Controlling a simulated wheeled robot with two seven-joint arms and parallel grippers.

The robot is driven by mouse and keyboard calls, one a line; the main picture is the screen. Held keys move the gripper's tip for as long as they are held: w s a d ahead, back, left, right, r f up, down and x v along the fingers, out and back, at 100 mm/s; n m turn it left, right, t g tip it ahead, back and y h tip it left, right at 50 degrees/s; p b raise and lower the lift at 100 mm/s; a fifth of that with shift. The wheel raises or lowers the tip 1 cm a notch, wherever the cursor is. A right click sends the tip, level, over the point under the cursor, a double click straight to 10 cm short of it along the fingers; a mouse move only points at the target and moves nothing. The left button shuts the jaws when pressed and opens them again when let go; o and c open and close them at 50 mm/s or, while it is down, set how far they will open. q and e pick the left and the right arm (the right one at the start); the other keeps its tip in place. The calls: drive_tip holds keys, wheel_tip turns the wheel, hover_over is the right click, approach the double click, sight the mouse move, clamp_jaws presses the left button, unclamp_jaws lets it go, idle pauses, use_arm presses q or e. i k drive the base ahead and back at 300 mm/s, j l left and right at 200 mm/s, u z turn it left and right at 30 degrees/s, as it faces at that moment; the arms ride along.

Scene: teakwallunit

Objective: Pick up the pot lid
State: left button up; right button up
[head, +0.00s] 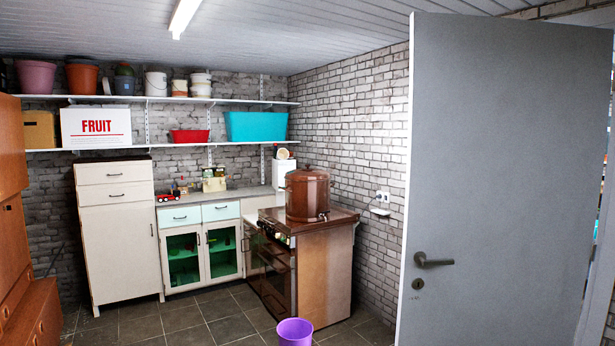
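A large brown pot (306,198) stands on top of the brown stove (318,228) in the corner by the brick wall. Its brown lid (307,172) appears to sit on the pot's top, at a distance across the room. Neither of my grippers shows in the head view, so I cannot see their position or what they hold.
A grey door (505,180) stands at the right, with its handle facing me. A purple bucket (294,332) is on the tiled floor in front of the stove. A wooden cabinet (30,312) borders the left. Tiled floor (170,325) lies open between.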

sight(308, 174)
drive_tip(key=u, duration=0.75)
drive_tip(key=i, duration=4.85)
drive_tip(key=i+j+z, duration=0.1)
drive_tip(key=i, duration=0.4)
drive_tip(key=i+j, duration=0.25)
drive_tip(key=i, duration=0.25)
drive_tip(key=i+j+z, duration=0.15)
drive_tip(key=i, duration=0.35)
drive_tip(key=z, duration=1.85)
drive_tip(key=j, duration=0.1)
